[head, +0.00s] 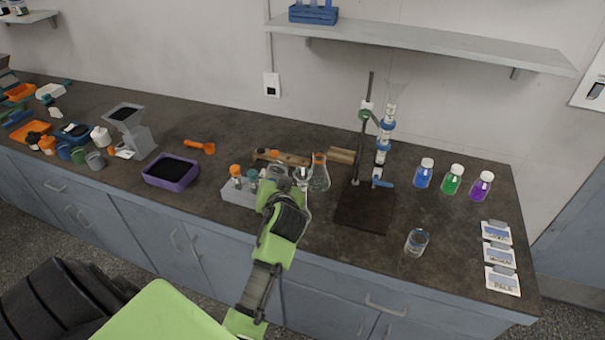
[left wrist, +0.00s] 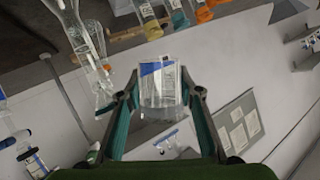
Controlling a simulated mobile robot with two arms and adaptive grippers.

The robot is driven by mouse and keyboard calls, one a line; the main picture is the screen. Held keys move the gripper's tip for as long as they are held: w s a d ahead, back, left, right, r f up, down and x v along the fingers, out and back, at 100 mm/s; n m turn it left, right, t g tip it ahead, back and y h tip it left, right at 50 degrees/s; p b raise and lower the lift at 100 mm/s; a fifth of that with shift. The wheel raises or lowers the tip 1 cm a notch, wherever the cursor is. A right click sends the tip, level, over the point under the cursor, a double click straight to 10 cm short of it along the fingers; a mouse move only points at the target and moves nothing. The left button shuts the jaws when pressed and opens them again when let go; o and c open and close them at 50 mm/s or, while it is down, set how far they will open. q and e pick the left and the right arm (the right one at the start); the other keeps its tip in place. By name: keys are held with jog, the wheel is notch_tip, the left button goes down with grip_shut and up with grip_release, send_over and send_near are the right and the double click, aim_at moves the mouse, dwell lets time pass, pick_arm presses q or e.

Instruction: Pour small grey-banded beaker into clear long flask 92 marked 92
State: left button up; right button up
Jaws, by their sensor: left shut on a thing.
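My left gripper (head: 283,186) is over the front of the bench, beside the glassware. In the left wrist view its two fingers (left wrist: 160,94) are shut on a small clear beaker (left wrist: 160,110), which looks tilted in that picture. I cannot make out a grey band. An orange-topped clear flask (head: 320,175) stands just right of the gripper, and another clear glass vessel (head: 303,178) is close beside the gripper, partly hidden. Clear glass (left wrist: 84,32) also shows in the left wrist view. I cannot read a 92 on any of them. My right gripper is not in view.
A grey rack (head: 236,194) with orange-capped vials stands left of the gripper. A stand on a dark base (head: 362,212) holds a tall glass column to the right. Another clear beaker (head: 417,242) stands near the front edge. Blue (head: 424,174), green and purple bottles stand at the right.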

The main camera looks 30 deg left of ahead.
aim_at(279, 165)
pick_arm(q)
jog(key=shift+m, duration=0.6)
jog(key=r+p, duration=0.2)
jog(key=r, duration=0.1)
jog(key=r+p, duration=0.2)
jog(key=shift+w+d, duration=0.35)
jog(key=shift+w, duration=0.05)
jog(key=shift+d+g+y, duration=0.1)
jog(key=shift+g+y, duration=0.2)
jog(key=shift+w+d+f+m, duration=0.1)
jog(key=shift+d+f+m, duration=0.05)
jog(key=shift+m, duration=0.15)
jog(key=shift+w+d+r+m+g+y, duration=0.2)
jog(key=shift+w+d+m+g+y, duration=0.1)
jog(key=shift+w+y, duration=0.1)
jog(key=shift+w+r+m, duration=0.1)
jog(key=shift+r+m, duration=0.15)
jog(key=shift+m, duration=0.05)
jog(key=shift+s+r+y, duration=0.15)
jog(key=shift+s+y, duration=0.05)
jog(key=shift+y, duration=0.1)
jog(key=shift+w+d+m+g+p, duration=0.1)
jog(key=shift+w+m+g+p, duration=0.2)
jog(key=shift+m+p, duration=0.1)
jog(key=shift+s+r, duration=0.2)
jog(key=shift+s, duration=0.1)
jog(key=shift+w+m+y, duration=0.25)
jog(key=shift+m+y, duration=0.05)
